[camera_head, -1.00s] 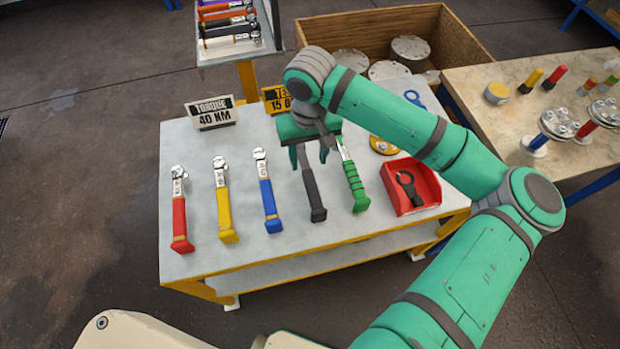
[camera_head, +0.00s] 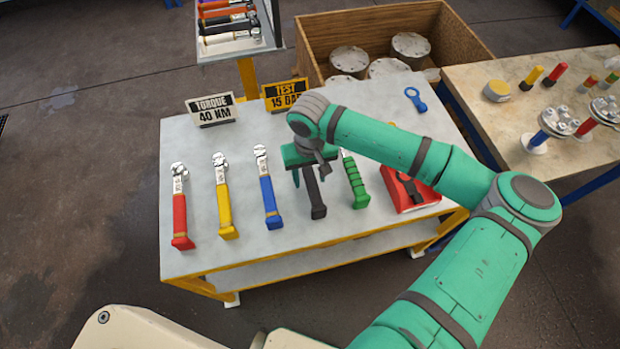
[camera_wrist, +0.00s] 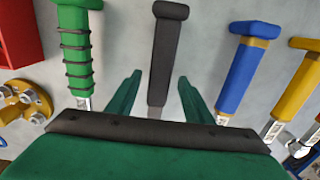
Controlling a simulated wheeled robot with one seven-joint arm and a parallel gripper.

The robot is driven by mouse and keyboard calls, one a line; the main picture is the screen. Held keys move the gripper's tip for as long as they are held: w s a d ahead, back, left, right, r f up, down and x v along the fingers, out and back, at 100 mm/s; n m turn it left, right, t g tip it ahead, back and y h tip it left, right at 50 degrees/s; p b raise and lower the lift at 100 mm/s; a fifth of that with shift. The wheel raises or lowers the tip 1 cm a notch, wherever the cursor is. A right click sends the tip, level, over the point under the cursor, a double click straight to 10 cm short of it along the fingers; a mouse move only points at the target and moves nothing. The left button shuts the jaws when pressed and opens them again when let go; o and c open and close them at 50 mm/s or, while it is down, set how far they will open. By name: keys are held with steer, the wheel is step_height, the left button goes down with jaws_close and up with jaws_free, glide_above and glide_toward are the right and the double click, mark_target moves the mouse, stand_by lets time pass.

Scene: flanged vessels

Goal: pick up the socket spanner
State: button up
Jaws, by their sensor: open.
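Hand tools with coloured handles lie in a row on the light table (camera_head: 250,262): red (camera_head: 180,216), yellow (camera_head: 224,208), blue (camera_head: 268,198), black (camera_head: 316,203) and green (camera_head: 356,185). I cannot tell from the frames which is called the socket spanner. My gripper (camera_head: 311,175) is open over the black-handled tool, hiding its head. In the wrist view, the black handle (camera_wrist: 168,48) runs between the open fingers (camera_wrist: 160,80); no grip shows. The green (camera_wrist: 75,50) and blue (camera_wrist: 242,75) handles lie on either side, clear of the fingers.
A red holder (camera_head: 404,203) stands right of the green tool, partly behind my arm. A blue ring spanner (camera_head: 415,99) lies at the table's back right. Two signs (camera_head: 211,110) stand at the back edge. A wooden crate (camera_head: 455,45) and another table (camera_head: 480,85) are beyond.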

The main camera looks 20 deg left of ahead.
steer(key=shift+f, duration=0.1)
steer(key=shift+c, duration=0.4)
steer(key=shift+w, duration=0.1)
jaws_close()
